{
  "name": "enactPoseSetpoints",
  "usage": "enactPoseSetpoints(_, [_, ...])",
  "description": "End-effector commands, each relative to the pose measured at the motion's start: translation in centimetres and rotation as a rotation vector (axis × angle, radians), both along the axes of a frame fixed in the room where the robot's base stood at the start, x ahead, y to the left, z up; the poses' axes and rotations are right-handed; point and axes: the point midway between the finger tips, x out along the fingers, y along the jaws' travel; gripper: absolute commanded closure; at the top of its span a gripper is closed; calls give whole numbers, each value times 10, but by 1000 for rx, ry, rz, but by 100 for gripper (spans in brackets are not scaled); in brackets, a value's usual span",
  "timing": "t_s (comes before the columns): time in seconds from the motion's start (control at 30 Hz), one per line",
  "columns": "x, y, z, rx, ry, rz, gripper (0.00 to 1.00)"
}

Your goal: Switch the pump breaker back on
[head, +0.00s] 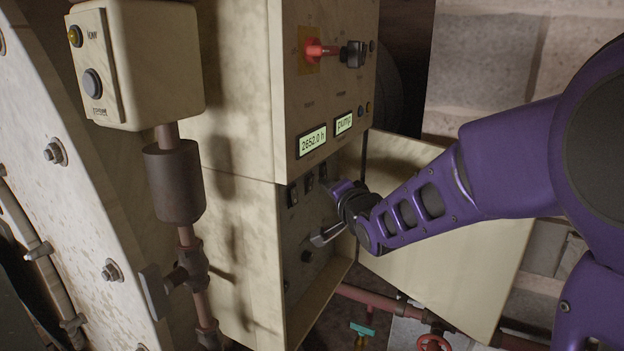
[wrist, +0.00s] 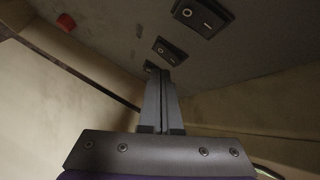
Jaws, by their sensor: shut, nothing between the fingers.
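A row of black rocker breakers sits on the grey panel (head: 300,225) inside the open lower cabinet compartment. In the head view I see a left breaker (head: 292,195), a middle breaker (head: 309,182) and a far one (head: 322,171) close to my gripper (head: 328,184). In the wrist view two rockers with round and line marks show, a large one (wrist: 204,15) and a smaller one (wrist: 173,51). A third (wrist: 150,67) is partly hidden by the fingertips. My gripper (wrist: 161,72) is shut and empty, its tips at or close to that third breaker. Contact and rocker positions are unclear.
The open cabinet door (head: 450,230) stands to the right, behind my arm. A pipe with a valve (head: 190,262) stands in front at left.

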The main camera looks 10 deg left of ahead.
Motion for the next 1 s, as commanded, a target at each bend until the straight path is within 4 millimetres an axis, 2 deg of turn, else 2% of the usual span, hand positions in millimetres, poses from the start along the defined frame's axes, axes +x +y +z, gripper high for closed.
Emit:
enactPoseSetpoints(0.63, [0,0,0,0,0,0,100])
enactPoseSetpoints(1.0, [3,8,1,0,1,0,100])
